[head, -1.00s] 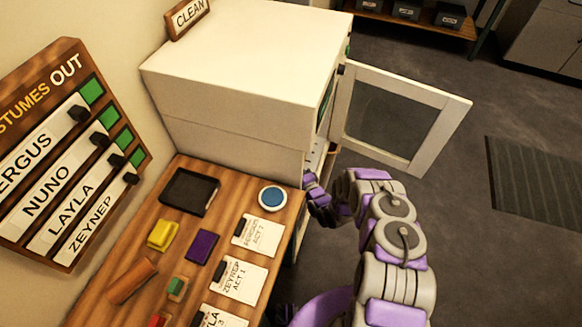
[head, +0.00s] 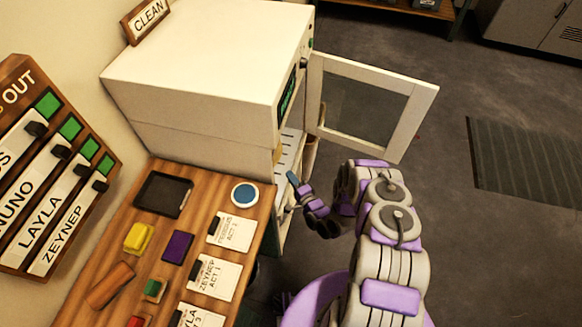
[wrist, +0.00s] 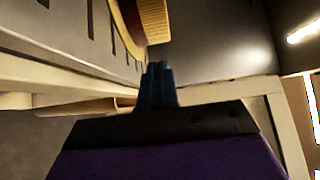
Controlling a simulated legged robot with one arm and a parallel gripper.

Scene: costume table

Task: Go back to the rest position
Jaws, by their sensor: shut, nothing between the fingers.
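My gripper (head: 291,181) is at the front of the white cabinet (head: 215,55), just outside its open front and left of my folded arm. In the wrist view its dark blue fingers (wrist: 158,85) are together with nothing between them. The cabinet's door (head: 370,105), white-framed with a dark pane, stands open to the right. In the wrist view a slotted pale shelf (wrist: 75,30) and a yellow-tan curved thing (wrist: 148,22) show beyond the fingers; I cannot tell what the curved thing is.
The wooden table (head: 115,220) at left holds a black tray (head: 163,193), a yellow block (head: 139,238), a purple block (head: 177,247), a round blue-topped tin (head: 245,194) and name cards (head: 216,277). A name board (head: 50,190) hangs on the wall. The grey floor (head: 480,250) at right is open, with a dark mat (head: 530,160).

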